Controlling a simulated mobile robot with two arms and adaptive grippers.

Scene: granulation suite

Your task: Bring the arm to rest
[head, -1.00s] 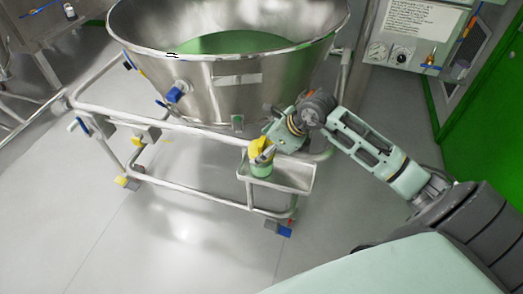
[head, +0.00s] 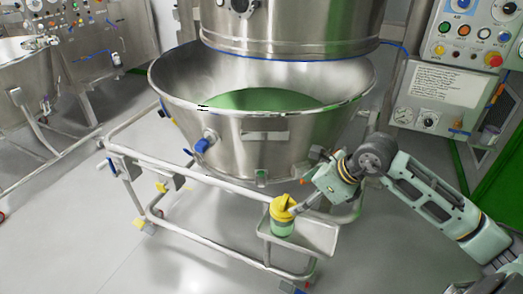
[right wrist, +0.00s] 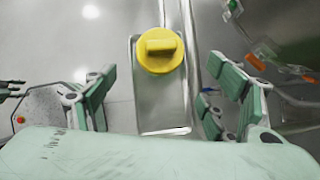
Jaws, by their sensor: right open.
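My right arm comes in from the right in the head view. Its gripper (head: 312,203) is open, just right of a small jar (head: 283,226) with a yellow lid and green body. The jar stands upright on a small metal side tray (head: 318,236) of the bowl cart. In the right wrist view the open fingers (right wrist: 162,85) stand wide apart with nothing between them. The yellow lid (right wrist: 160,50) lies beyond them, at the far end of the tray (right wrist: 162,115). My left gripper is not in view.
A large steel bowl (head: 262,135) with green contents sits on a tubular cart (head: 190,222) under a steel vessel (head: 290,28). A control panel (head: 470,45) is at the upper right. Another steel vessel (head: 25,75) stands at the left. Floor at the lower left is clear.

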